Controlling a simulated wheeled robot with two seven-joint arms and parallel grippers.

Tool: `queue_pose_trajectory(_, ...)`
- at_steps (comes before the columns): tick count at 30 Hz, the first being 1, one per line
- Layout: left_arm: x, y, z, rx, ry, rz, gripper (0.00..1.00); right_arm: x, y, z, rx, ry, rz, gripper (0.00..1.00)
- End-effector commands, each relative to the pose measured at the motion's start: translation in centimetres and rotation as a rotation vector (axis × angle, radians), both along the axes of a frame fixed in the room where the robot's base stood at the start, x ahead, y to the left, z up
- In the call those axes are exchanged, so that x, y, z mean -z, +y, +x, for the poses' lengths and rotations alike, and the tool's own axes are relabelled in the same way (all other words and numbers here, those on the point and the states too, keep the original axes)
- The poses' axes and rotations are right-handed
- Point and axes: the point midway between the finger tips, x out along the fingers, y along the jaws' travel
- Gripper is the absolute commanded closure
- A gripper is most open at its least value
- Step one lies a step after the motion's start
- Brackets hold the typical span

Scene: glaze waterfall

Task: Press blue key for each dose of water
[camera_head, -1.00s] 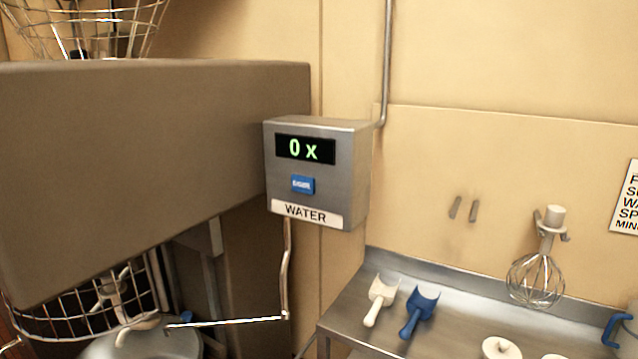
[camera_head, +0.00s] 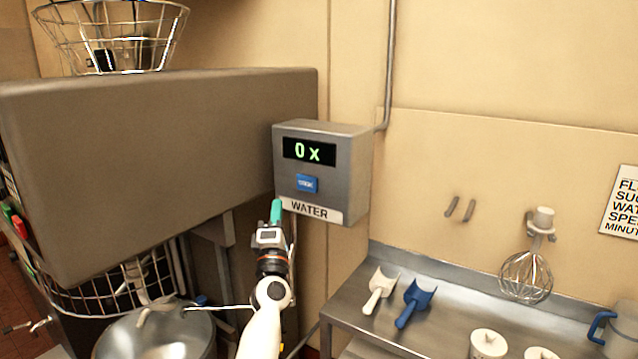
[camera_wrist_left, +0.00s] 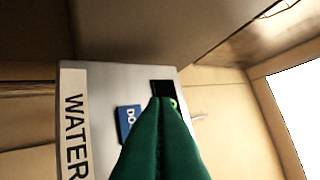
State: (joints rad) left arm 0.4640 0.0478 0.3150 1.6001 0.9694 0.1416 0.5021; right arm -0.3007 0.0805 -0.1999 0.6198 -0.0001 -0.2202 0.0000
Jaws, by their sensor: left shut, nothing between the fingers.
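The grey water dispenser box (camera_head: 356,165) hangs on the wall and its display (camera_head: 309,151) reads "0 x" in green. The blue key (camera_head: 307,183) sits below the display, above a WATER label. My left gripper (camera_head: 276,208) has green fingers, shut and empty, pointing up at the lower left of the box. In the left wrist view the shut fingertips (camera_wrist_left: 165,103) appear in front of the box, beside the blue key (camera_wrist_left: 129,121), and cover part of the display. The gap between fingers and key cannot be judged. My right gripper is not in view.
A large mixer body (camera_head: 160,160) is left of the box, with a metal bowl (camera_head: 165,335) below it. A thin water pipe (camera_head: 225,307) reaches over the bowl. A steel shelf (camera_head: 445,318) at right holds a white scoop (camera_head: 379,288) and a blue scoop (camera_head: 414,302).

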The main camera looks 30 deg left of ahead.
Motion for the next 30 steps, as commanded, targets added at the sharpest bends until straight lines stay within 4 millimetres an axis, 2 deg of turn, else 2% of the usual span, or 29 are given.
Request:
queue_pose_trajectory(4,-1.3,0.4,-0.4,0.000,-0.033,-0.018,1.00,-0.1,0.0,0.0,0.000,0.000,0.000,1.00)
queue_pose_trajectory(17,-1.2,0.3,0.0,0.000,-0.034,-0.018,1.00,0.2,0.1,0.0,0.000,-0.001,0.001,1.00)
queue_pose_trajectory(23,-1.0,0.2,2.1,0.000,-0.036,-0.017,1.00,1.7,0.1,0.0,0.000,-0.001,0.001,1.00)
queue_pose_trajectory(30,-0.9,-0.1,5.5,-0.001,-0.037,-0.016,1.00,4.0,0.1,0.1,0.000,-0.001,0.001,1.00)
